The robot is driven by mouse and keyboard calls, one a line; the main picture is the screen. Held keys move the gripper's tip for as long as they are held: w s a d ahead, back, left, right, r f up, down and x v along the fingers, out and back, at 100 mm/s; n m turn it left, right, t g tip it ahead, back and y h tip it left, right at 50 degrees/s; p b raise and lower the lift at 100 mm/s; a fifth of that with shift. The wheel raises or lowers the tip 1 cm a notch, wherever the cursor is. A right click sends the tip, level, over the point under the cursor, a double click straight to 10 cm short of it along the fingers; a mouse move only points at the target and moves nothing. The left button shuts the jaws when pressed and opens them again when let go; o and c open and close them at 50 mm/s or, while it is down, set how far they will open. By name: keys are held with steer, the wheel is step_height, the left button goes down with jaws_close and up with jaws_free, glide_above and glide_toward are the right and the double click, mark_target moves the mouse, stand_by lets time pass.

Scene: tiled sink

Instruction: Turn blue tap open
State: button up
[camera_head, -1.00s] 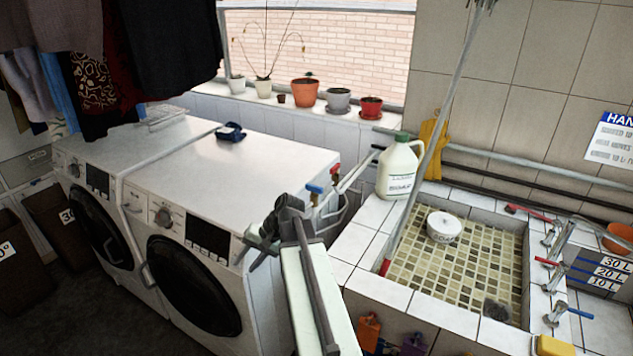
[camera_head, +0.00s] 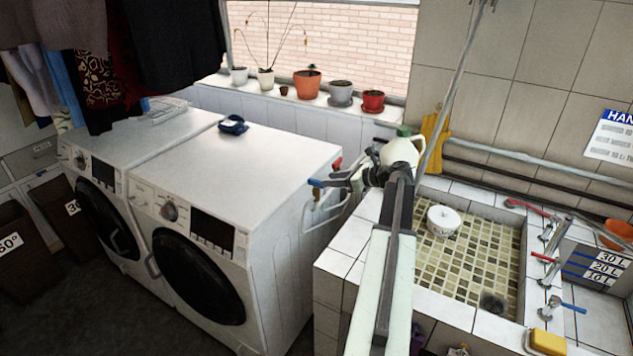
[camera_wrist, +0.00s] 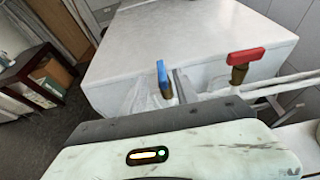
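The blue tap (camera_head: 317,183) has a small blue lever handle beside the right side of the nearer washing machine. It also shows in the wrist view (camera_wrist: 162,74), upright above a brass stem and in front of the machine's white top. My gripper (camera_head: 345,178) is at the tap's right in the head view, very close to the blue handle; whether they touch is unclear. Its fingers overlap darkly there and are hidden behind its body in the wrist view, so I cannot tell whether they are open or shut.
A red tap (camera_wrist: 246,58) stands right of the blue one. Pale pipes run below them. A white jug (camera_head: 402,150) and the tiled sink (camera_head: 340,262) lie behind and right of my arm. Another blue-handled tap (camera_head: 573,307) is at the sink's right edge.

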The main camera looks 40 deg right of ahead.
mark_target(316, 181)
steer(key=b+x, duration=0.2)
steer(key=x, duration=0.5)
steer(key=shift+w+f+b, duration=0.2)
steer(key=shift+f+b, duration=0.05)
steer(key=shift+b, duration=0.15)
steer(key=shift+c, duration=0.3)
